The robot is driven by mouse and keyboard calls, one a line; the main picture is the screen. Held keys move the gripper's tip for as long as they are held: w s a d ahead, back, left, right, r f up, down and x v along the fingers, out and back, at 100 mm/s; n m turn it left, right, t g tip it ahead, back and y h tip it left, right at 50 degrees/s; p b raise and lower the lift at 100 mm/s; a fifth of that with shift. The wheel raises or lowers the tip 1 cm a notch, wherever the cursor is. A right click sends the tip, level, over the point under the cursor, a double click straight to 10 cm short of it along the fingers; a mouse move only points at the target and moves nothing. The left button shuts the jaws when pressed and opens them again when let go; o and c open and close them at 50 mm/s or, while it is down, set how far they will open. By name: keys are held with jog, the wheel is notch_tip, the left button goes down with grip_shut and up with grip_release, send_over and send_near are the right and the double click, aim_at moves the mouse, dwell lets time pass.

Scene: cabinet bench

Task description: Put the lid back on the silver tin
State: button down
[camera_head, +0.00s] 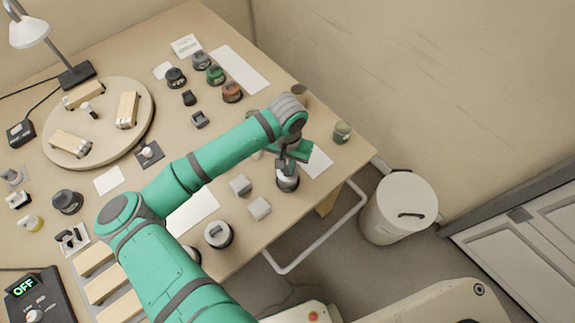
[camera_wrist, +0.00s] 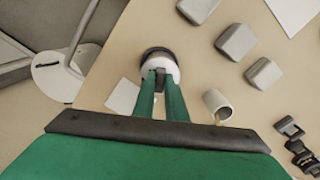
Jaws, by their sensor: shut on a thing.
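My gripper (camera_head: 287,166) points down near the front right edge of the bench. Its fingers (camera_wrist: 160,82) are shut on the dark knob of a pale round lid (camera_wrist: 163,65). A grey, silvery tin (camera_head: 288,184) stands upright right below the fingers. In the wrist view a dark round rim (camera_wrist: 155,52) shows behind the lid, slightly offset from it. I cannot tell whether the lid rests on the tin or hangs just above it. The fingers hide part of the lid.
Cups (camera_head: 342,132) stand near the right edge. Several knobbed tins (camera_head: 216,75) stand farther back. A white bin (camera_head: 398,208) is on the floor beyond the bench edge.

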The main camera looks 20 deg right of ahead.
jog(key=c, duration=1.2)
grip_release()
jog(key=shift+r, duration=3.5)
